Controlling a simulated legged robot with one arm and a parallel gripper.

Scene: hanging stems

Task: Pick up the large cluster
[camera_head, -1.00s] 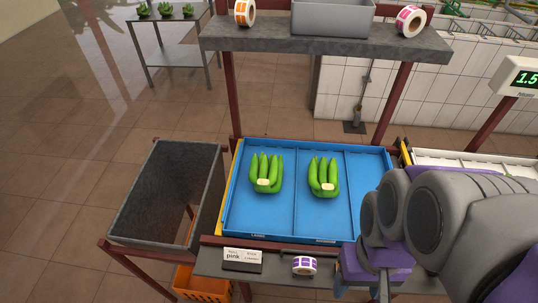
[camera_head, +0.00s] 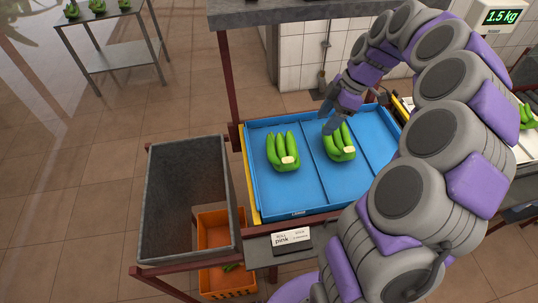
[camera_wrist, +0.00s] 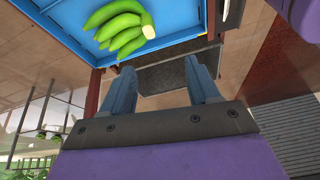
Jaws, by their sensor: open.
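Two green banana clusters lie in the blue tray (camera_head: 305,200), each with a pale cut end. The left cluster (camera_head: 284,150) is in the left compartment and the right cluster (camera_head: 340,148) is in the middle one. They look similar in size, so I cannot tell which is the large one. My gripper (camera_head: 330,112) is above the far end of the right cluster and hides part of its tips. In the wrist view the jaws (camera_wrist: 162,85) are apart and empty, with one cluster (camera_wrist: 120,28) beyond them at top left.
A "pink" label (camera_head: 291,238) stands at the tray's front. A scale display (camera_head: 502,17) reads 1.5 kg. More green bananas (camera_head: 526,115) lie at the right edge.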

